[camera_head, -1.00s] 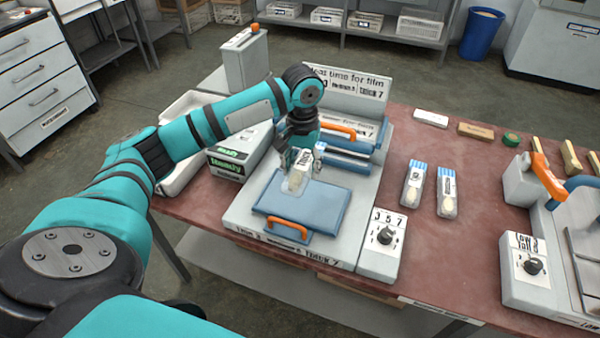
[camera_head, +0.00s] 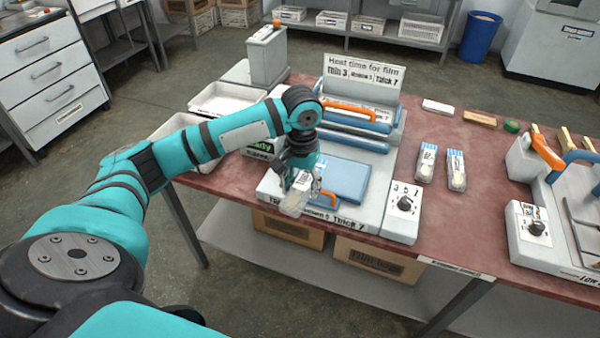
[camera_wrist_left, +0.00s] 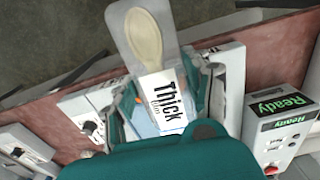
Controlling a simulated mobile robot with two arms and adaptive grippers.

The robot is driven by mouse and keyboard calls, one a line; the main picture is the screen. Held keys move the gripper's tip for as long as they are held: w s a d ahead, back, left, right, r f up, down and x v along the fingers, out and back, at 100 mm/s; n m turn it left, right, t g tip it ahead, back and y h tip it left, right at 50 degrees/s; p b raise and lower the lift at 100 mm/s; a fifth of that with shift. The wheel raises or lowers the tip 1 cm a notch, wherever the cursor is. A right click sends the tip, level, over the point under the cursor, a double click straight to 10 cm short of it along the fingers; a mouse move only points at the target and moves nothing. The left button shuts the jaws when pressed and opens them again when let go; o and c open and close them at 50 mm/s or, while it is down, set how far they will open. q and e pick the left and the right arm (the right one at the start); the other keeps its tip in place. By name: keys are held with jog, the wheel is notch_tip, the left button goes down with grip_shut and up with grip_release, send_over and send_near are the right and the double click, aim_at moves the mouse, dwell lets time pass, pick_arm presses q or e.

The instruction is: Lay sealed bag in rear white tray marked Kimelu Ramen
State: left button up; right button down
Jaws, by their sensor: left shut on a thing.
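A clear bag (camera_head: 293,204) with a wooden spoon inside hangs from my left gripper (camera_head: 299,184), which is shut on it above the front edge of the film sealer (camera_head: 375,195). In the left wrist view the bag (camera_wrist_left: 143,38) shows a white label reading "Thick film", between the gripper fingers (camera_wrist_left: 165,100). Two white trays stand at the table's left end: a rear one (camera_head: 228,111) and a nearer one (camera_head: 160,133), partly hidden by my arm. No Kimelu Ramen marking is readable. My right gripper is not in view.
A box with a green "Ready" display (camera_wrist_left: 281,104) stands left of the sealer, mostly behind my arm in the head view. A grey box (camera_head: 266,55) stands behind the trays. Two more bags (camera_head: 426,162) (camera_head: 456,170) lie right of the sealer.

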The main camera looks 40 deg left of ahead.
pick_arm(q)
jog(key=s+d+f+m, duration=0.1)
jog(key=s+d+f, duration=0.4)
jog(key=s, duration=0.2)
jog(key=s+d+f+m, duration=0.1)
jog(key=s+d+f, duration=0.4)
jog(key=s, duration=0.3)
jog(key=shift+s+d, duration=0.3)
jog(key=shift+d, duration=0.5)
